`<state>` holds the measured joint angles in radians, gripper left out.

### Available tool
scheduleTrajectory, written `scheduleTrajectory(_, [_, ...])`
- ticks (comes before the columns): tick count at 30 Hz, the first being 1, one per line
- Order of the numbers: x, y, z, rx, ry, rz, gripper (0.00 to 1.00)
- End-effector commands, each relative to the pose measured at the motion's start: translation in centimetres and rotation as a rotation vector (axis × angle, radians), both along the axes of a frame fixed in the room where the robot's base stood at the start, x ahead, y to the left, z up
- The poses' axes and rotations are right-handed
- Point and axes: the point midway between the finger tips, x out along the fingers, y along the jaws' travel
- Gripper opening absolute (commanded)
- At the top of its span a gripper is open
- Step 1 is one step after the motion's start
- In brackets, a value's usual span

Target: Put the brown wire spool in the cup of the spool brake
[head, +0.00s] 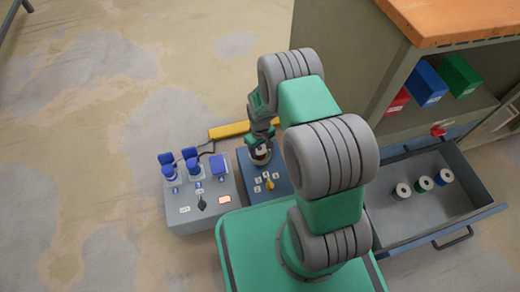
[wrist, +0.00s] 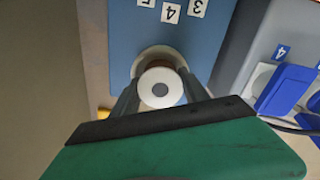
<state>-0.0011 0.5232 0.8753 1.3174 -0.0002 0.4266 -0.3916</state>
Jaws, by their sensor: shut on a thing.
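My gripper (wrist: 160,97) is shut on the brown wire spool (wrist: 160,87), holding it upright between its two fingers. The spool's white top flange with a dark centre hole faces the wrist camera, and a little brown shows just beyond it. The pale round cup of the spool brake (wrist: 158,52) shows around the spool's far side on the blue box (wrist: 205,45). The spool is at or over the cup; how deep it sits is hidden. In the head view my gripper (head: 261,143) is low over the back of the blue box (head: 252,198).
The blue box has number labels and a yellow pointer knob (head: 269,184). A grey box (head: 182,212) with blue-capped sockets stands beside it on the left. A yellow bar (head: 229,130) lies behind. An open drawer (head: 410,228) at right holds three spools.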

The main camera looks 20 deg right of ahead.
Motion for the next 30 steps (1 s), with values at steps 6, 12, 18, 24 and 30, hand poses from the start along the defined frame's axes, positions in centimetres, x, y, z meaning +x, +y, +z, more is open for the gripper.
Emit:
scheduleTrajectory(6, [0.0, 0.0, -1.0, 0.0, -0.003, 0.0, 0.01])
scheduleTrajectory(12, [-0.2, 0.0, -1.4, 0.0, 0.0, 0.0, 0.57])
scheduleTrajectory(18, [-0.3, 0.0, -1.0, 0.0, 0.002, 0.0, 0.74])
scheduleTrajectory(24, [-0.2, 0.0, 3.5, 0.0, -0.001, 0.0, 0.74])
scheduleTrajectory(30, [-0.1, 0.0, 9.1, 0.0, -0.002, 0.001, 0.74])
